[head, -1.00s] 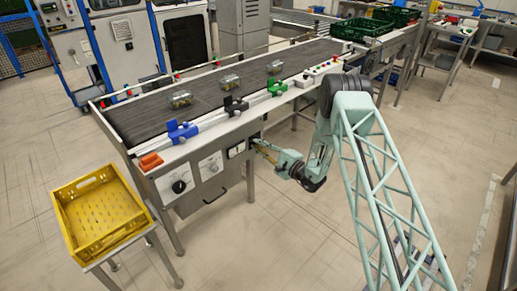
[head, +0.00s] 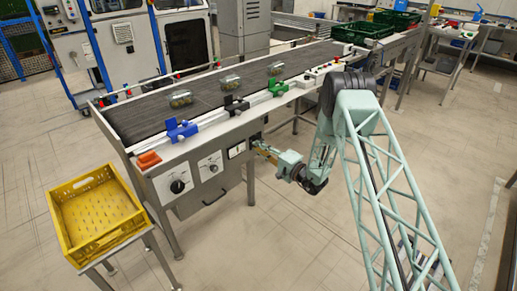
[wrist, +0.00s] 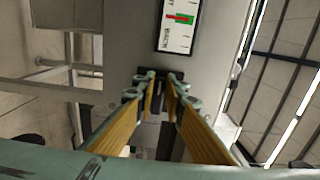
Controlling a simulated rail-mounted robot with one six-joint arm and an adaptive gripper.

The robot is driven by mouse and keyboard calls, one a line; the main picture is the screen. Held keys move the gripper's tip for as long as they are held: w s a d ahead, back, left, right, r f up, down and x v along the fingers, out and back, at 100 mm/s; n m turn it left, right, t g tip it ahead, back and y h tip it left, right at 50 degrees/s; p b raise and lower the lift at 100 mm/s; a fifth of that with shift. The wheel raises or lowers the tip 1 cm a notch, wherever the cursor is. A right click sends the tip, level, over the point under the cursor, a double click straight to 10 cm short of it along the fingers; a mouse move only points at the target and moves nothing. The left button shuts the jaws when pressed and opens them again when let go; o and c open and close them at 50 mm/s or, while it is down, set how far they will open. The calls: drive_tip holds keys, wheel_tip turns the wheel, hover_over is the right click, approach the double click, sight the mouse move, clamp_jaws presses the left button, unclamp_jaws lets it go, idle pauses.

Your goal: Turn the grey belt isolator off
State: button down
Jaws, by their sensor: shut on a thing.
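My gripper (wrist: 161,84) is at the right end of the conveyor's front panel, with its yellow-sided fingers close together. It is shut on a small dark handle at the panel, seemingly the grey belt isolator (wrist: 160,74). The fingers cover most of it, so its exact turn cannot be read. In the head view my gripper (head: 255,144) reaches the panel just right of a white-faced meter (head: 237,150). That meter, with a red and green mark, also shows above the fingers in the wrist view (wrist: 178,24).
A black rotary knob (head: 178,186) and a smaller knob (head: 212,168) sit left on the panel, above a drawer handle (head: 214,198). Blue, black and green clamps (head: 181,130) line the belt edge. A yellow crate (head: 80,183) stands at left. The floor in front is clear.

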drive_tip(key=c, duration=2.7)
unclamp_jaws()
drive_tip(key=shift+d, duration=0.1)
drive_tip(key=shift+v, duration=5.9)
